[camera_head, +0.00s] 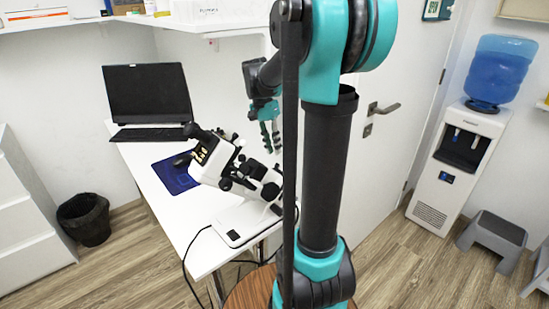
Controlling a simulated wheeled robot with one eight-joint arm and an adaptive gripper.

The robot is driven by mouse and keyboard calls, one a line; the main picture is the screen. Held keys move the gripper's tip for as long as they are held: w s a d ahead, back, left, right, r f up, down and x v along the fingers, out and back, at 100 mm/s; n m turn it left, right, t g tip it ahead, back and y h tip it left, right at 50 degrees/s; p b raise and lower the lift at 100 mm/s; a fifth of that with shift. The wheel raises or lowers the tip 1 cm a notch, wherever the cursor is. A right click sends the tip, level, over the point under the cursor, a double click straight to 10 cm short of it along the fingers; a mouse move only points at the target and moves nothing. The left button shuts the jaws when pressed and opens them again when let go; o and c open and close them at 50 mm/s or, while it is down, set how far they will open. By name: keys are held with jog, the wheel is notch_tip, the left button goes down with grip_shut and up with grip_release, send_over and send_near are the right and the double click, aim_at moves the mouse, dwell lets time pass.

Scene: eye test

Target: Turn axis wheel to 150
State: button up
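A white lensmeter-like instrument (218,163) with black knobs and a black eyepiece stands tilted on its white base (240,222) on the white table. Several round black knobs (268,191) show on its right side. I cannot tell which one is the axis wheel, and no scale or number is readable. My gripper (271,149) hangs above and behind the instrument's right side, fingers pointing down, seemingly apart from it. Its teal fingers look empty, but they are too small to tell how far they are parted. My own arm hides the area right of the instrument.
An open laptop (147,92) stands at the table's back left, with a blue mat (174,176) in front of it. A white shelf (130,18) hangs above. A cable (188,262) drops off the table's front. A closed door (385,165) is behind my arm.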

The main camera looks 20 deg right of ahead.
aim_at(277, 167)
jog(key=shift+x, duration=2.5)
grip_shut()
